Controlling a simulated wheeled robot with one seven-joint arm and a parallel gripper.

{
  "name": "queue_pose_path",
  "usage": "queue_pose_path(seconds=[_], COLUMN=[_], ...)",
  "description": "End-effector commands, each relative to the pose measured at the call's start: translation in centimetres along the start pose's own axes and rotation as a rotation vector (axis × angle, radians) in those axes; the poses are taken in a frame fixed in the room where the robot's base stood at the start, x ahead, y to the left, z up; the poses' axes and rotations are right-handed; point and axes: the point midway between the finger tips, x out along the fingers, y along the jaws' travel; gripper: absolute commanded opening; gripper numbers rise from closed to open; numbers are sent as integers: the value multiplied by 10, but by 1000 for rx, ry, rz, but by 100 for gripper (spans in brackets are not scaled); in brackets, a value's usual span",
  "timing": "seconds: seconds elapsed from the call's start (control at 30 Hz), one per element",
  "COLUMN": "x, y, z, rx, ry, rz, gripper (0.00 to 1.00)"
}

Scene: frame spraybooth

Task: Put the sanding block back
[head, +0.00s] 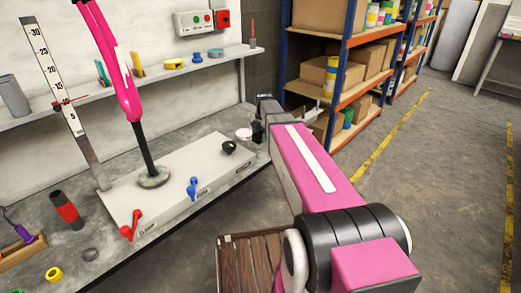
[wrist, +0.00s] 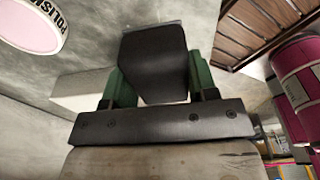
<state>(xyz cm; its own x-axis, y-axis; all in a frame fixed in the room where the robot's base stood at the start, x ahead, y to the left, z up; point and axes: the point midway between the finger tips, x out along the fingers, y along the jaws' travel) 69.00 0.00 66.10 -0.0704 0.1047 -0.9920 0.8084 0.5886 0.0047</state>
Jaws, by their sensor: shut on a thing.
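My gripper (wrist: 152,85) is shut on a dark grey block, which I take to be the sanding block (wrist: 153,60). The block sits between two green finger pads in the wrist view, with its smooth dark face toward the camera. In the head view my gripper (head: 264,112) is at the far right end of the grey bench (head: 98,256), beside a pale round tin (head: 243,134). The block cannot be made out clearly there. The block's place cannot be identified.
A wall ledge (head: 195,70) holds small tools. Loaded shelving (head: 340,70) stands behind my arm.

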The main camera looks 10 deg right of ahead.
Motion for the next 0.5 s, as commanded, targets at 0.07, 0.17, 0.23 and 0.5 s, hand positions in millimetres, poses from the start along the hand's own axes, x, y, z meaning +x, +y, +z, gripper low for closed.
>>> queue_pose_path(seconds=[0.07,0.17,0.23,0.5], x=[14,28,32,60], y=[0,0,0,0], z=[2,4,4,8], rx=[0,1,1,1], ry=[2,1,1,2], rz=[-1,0,1,1], gripper=[34,34,34,34])
